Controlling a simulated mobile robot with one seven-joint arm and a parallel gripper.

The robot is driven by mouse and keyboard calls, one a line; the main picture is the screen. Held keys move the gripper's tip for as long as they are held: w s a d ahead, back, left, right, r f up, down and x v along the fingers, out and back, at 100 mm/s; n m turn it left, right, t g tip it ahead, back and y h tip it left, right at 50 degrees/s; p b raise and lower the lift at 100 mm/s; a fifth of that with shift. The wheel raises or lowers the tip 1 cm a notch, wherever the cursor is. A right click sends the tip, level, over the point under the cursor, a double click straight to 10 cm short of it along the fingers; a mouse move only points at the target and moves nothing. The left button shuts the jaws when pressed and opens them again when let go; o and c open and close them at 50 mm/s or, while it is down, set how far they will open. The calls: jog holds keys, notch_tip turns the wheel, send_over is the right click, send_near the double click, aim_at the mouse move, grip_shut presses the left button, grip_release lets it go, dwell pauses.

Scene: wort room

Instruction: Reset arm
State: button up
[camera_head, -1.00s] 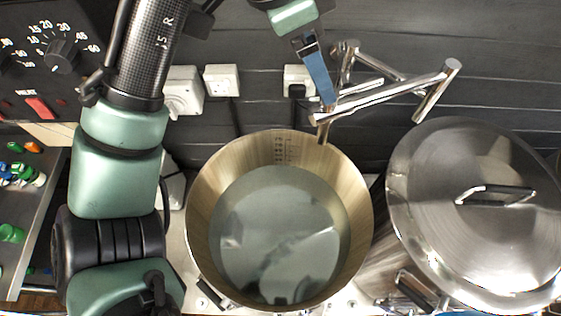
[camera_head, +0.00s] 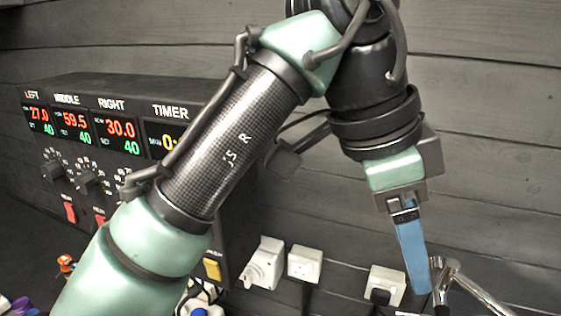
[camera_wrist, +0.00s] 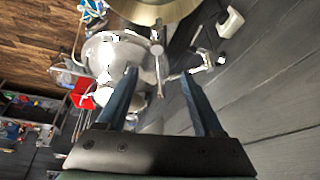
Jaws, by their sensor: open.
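My gripper (camera_head: 418,290) hangs from my bent arm at the right of the head view, its blue fingers pointing down beside a metal tap (camera_head: 470,290). In the wrist view my gripper (camera_wrist: 158,72) shows two blue fingers spread apart with nothing held between them. From the head view alone I cannot tell whether the fingers touch the tap.
A control panel (camera_head: 120,92) with lit displays stands at the left behind my arm. Wall sockets (camera_head: 305,263) line the dark plank wall (camera_head: 470,130). The wrist view shows part of a pot (camera_wrist: 158,10) at the top and a red object (camera_wrist: 82,92) at the left.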

jog(key=w+d+r+n+t+h+b, duration=0.3)
jog(key=w+d+n+t+h+b, duration=0.1)
jog(key=w+d+t+h+b, duration=0.35)
notch_tip(320, 180, up, 3)
jog(key=a+n+t+h, duration=0.1)
jog(key=a+n+t, duration=0.15)
jog(key=t, duration=0.35)
jog(key=s+a+r+n+t+y+b, duration=0.1)
jog(key=s+a+n+t+y+b, duration=0.2)
jog(key=a+n+t+y, duration=0.3)
jog(key=s+a+r+n+t+y+b, duration=0.2)
jog(key=s+a+n+t+y, duration=0.3)
jog(key=a, duration=0.8)
jog(key=n+t+y+b, duration=0.1)
jog(key=n+t+y, duration=0.1)
jog(key=t, duration=0.1)
jog(key=shift+s+a+r+n+t, duration=0.25)
jog(key=shift+a+n+t, duration=0.1)
jog(key=shift+a, duration=0.05)
jog(key=shift+d, duration=0.1)
